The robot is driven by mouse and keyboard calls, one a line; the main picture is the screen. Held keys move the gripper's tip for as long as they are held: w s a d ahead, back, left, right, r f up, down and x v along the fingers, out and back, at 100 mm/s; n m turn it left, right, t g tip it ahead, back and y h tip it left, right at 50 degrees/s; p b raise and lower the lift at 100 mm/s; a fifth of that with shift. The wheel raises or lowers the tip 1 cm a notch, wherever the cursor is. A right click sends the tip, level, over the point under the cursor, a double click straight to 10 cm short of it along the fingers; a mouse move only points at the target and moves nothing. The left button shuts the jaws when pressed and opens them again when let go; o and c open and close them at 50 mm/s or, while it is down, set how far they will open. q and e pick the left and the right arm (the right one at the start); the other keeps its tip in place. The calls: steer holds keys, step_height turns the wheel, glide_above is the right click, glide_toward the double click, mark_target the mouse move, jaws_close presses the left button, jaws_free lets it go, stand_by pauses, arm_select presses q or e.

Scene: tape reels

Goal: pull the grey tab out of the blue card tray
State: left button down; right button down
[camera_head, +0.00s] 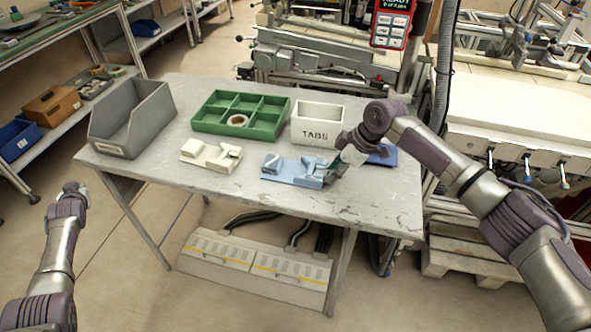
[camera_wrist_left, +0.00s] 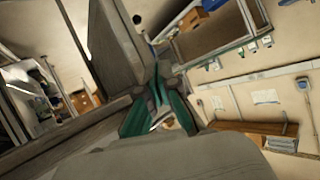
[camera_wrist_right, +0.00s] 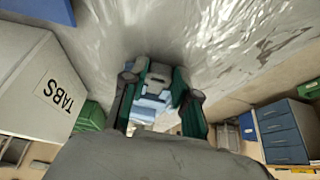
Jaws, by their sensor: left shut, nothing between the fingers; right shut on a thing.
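The light blue card tray (camera_head: 288,170) lies near the front edge of the table. My right gripper (camera_head: 332,173) is at the tray's right end, with its fingers low beside it. In the right wrist view the fingers (camera_wrist_right: 158,98) are shut on a small grey piece, the grey tab (camera_wrist_right: 158,72), with the blue tray (camera_wrist_right: 150,104) close behind. The fingers hide part of the tab, so I cannot tell how much of it sits in the tray. My left gripper (camera_head: 76,187) is shut and empty, left of the table; it also shows in the left wrist view (camera_wrist_left: 160,112).
A white bin marked TABS (camera_head: 316,133) stands behind the blue tray. A cream tray (camera_head: 211,154) lies to its left. A green divided box (camera_head: 262,131) with a tape reel (camera_head: 239,120) and a grey bin (camera_head: 118,136) stand further back. A dark blue item (camera_head: 384,155) lies behind my right arm.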

arm_select(q)
steer(key=shift+n+t, duration=0.6)
steer(key=shift+t, duration=0.1)
steer(key=w+r, duration=0.2)
steer(key=r, duration=0.3)
steer(key=w+d+r, duration=0.1)
steer(key=w+r, duration=0.2)
steer(key=r, duration=0.2)
steer(key=w+r, duration=0.3)
steer(key=r, duration=0.2)
steer(key=shift+d+r, duration=0.15)
steer(key=shift+d, duration=0.1)
steer(key=w+d+r+m+h, duration=0.15)
steer(key=w+d+r, duration=0.25)
steer(key=d+r, duration=0.45)
steer(key=w+d+r+m+h, duration=0.1)
steer(key=w+d+r+h, duration=0.3)
steer(key=d, duration=0.7)
steer(key=m+g+h, duration=0.7)
steer(key=m, duration=0.5)
glide_above(315, 165)
steer(key=s+a, duration=0.2)
step_height(315, 165, down, 2)
step_height(315, 165, down, 13)
steer(key=shift+w+d+r, duration=0.1)
steer(key=shift+r, duration=0.05)
steer(key=shift+f, duration=0.75)
